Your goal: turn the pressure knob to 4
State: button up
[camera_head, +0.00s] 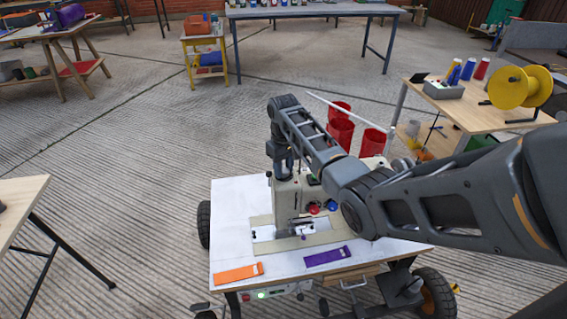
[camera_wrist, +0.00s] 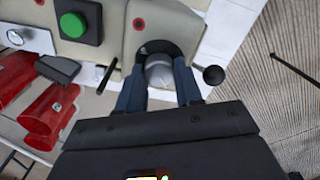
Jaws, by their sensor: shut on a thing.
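The pressure knob (camera_wrist: 159,72) is a silver-grey round knob in a dark recess on top of the beige sewing machine (camera_head: 287,196). In the wrist view it sits between the two dark fingers of my gripper (camera_wrist: 160,82), which are shut on it from both sides. In the head view my gripper (camera_head: 284,168) points down onto the machine's top and hides the knob. No numbers or pointer on the knob can be read, so its setting cannot be told.
A black ball-ended lever (camera_wrist: 213,75) stands close right of my fingers. A green button (camera_wrist: 73,25) is left on the machine. Orange (camera_head: 238,273) and purple (camera_head: 328,256) strips lie on the white cart top (camera_head: 228,215). Red bins (camera_head: 341,132) stand behind.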

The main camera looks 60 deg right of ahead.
jog(key=m+p, duration=0.2)
jog(key=m, duration=0.2)
jog(key=shift+r+m, duration=0.15)
jog(key=shift+m, duration=0.25)
jog(key=m+p, duration=0.1)
jog(key=m, duration=0.4)
jog(key=shift+p, duration=0.3)
jog(key=m, duration=0.4)
jog(key=shift+d+m+p, duration=0.1)
jog(key=shift+m+p, duration=0.2)
jog(key=shift+m, duration=0.1)
jog(key=m, duration=0.5)
jog(key=shift+s, duration=0.1)
jog(key=o, duration=0.8)
